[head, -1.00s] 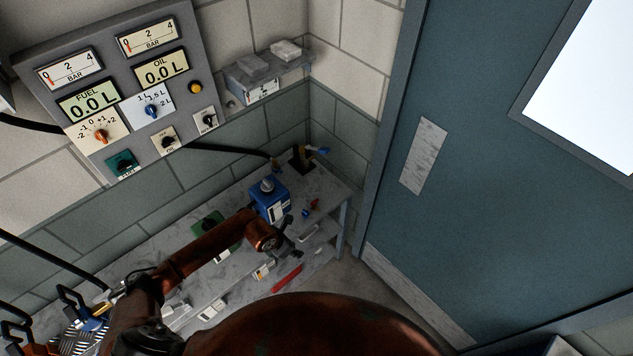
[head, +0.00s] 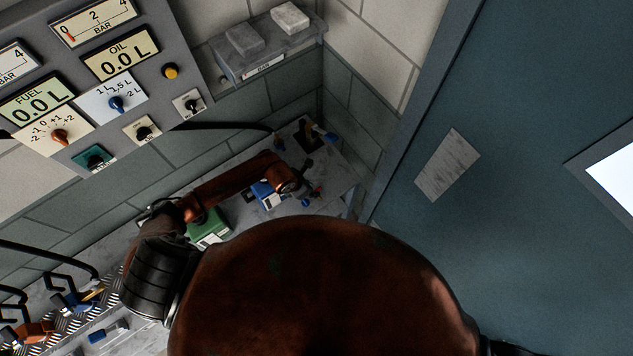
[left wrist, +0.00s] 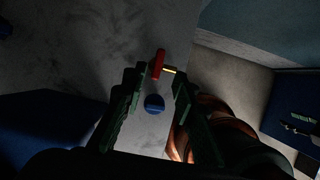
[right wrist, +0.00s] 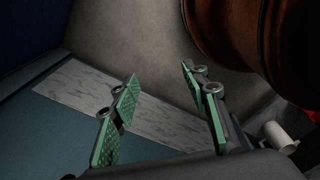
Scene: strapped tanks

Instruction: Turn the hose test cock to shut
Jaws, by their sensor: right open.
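A small red handle (left wrist: 158,66) with a brass-coloured stem stands on the grey bench in the left wrist view; it looks like a cock, but no label shows. A round blue knob (left wrist: 154,104) sits nearer. In the head view the red handle (head: 317,188) is small, beside my left gripper (head: 303,190). My left gripper's fingers (left wrist: 160,76) are apart, with the red handle just beyond and between the tips, contact unclear. A black hose ends by a dark fitting with a blue part (head: 328,136) in the back corner. My right gripper (right wrist: 160,76) is open and empty.
A blue box (head: 265,194) and a green box (head: 208,230) stand on the bench (head: 232,212) close to my left arm. A gauge panel (head: 150,75) and a shelf (head: 265,62) are on the wall. A blue-grey door (head: 520,110) is at the right.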

